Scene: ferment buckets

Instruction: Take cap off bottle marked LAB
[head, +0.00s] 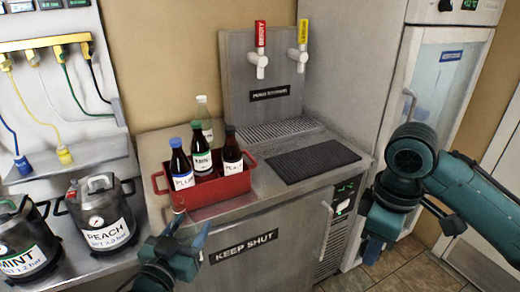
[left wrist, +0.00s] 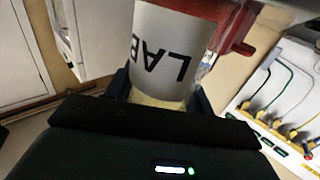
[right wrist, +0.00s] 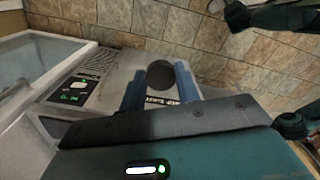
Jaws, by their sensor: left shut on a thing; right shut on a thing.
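In the left wrist view a pale bottle (left wrist: 166,50) marked LAB stands between my left fingers, its lettering upside down in the picture. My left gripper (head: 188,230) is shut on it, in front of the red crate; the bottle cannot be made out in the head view. The bottle's top is not visible. My right gripper (head: 373,248) is well to the right, in front of the cooler. In the right wrist view it is shut on a dark round thing (right wrist: 160,74), which looks like a cap; it is apart from the bottle.
A dark mat (head: 314,161) lies below two taps. PEACH (head: 107,222) and MINT (head: 25,245) kegs stand at left. The cooler door handle (head: 325,230) juts out between my grippers.

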